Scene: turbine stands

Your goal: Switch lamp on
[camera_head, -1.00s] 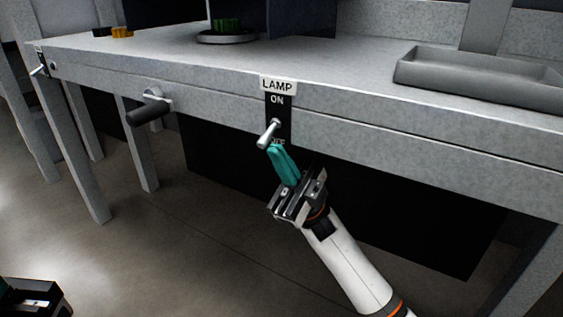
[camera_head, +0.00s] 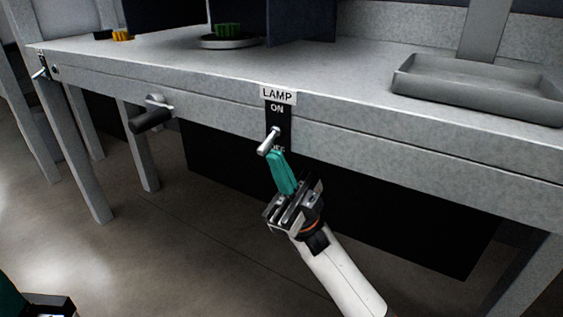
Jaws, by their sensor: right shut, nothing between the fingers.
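The lamp switch (camera_head: 269,141) is a silver toggle lever on a black plate (camera_head: 278,117) on the table's front face. The white label above reads LAMP, with ON below it; the OFF marking at the bottom is partly covered. The lever points down and outward, toward the OFF end. My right gripper (camera_head: 275,156) has teal fingers, shut and empty, with its tips just under the lever's end. I cannot tell whether they touch it. My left gripper (camera_head: 38,303) shows only in part at the bottom left corner.
A dark crank handle (camera_head: 150,116) sticks out of the table front to the left. A grey tray (camera_head: 480,84) lies on the tabletop at the right. A green part (camera_head: 228,30) stands on a round base at the back. Another toggle (camera_head: 40,70) is at the far left.

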